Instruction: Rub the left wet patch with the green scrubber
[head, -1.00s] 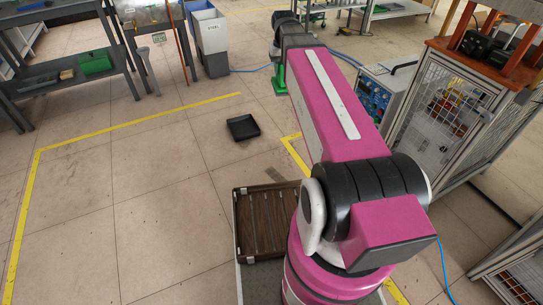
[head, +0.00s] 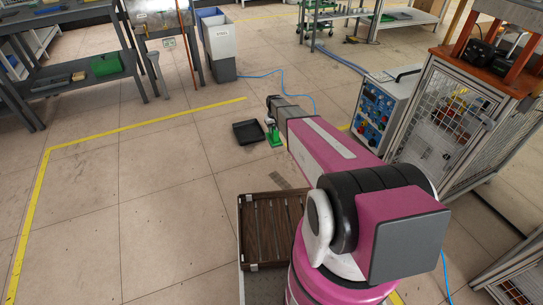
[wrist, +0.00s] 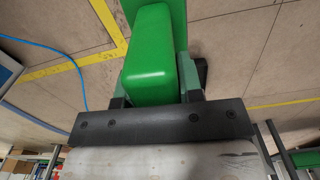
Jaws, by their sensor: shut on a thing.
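The green scrubber (head: 273,135) is held at the end of my arm in the head view, just right of a black tray on the floor. In the wrist view the scrubber (wrist: 150,68) fills the upper middle, with a rounded green block between the fingers and a wider green part beyond. My gripper (wrist: 154,92) is shut on the block, one finger on each side. In the head view my gripper (head: 271,123) is small and partly hidden by the arm. I cannot make out a wet patch in either view, nor whether the scrubber touches the floor.
The black tray (head: 249,132) lies on the floor. A brown slatted crate (head: 262,234) stands close to my base. A control box (head: 378,112) and a caged machine (head: 445,125) stand at right. A blue hose (head: 300,88) crosses the floor behind. Floor to the left is open.

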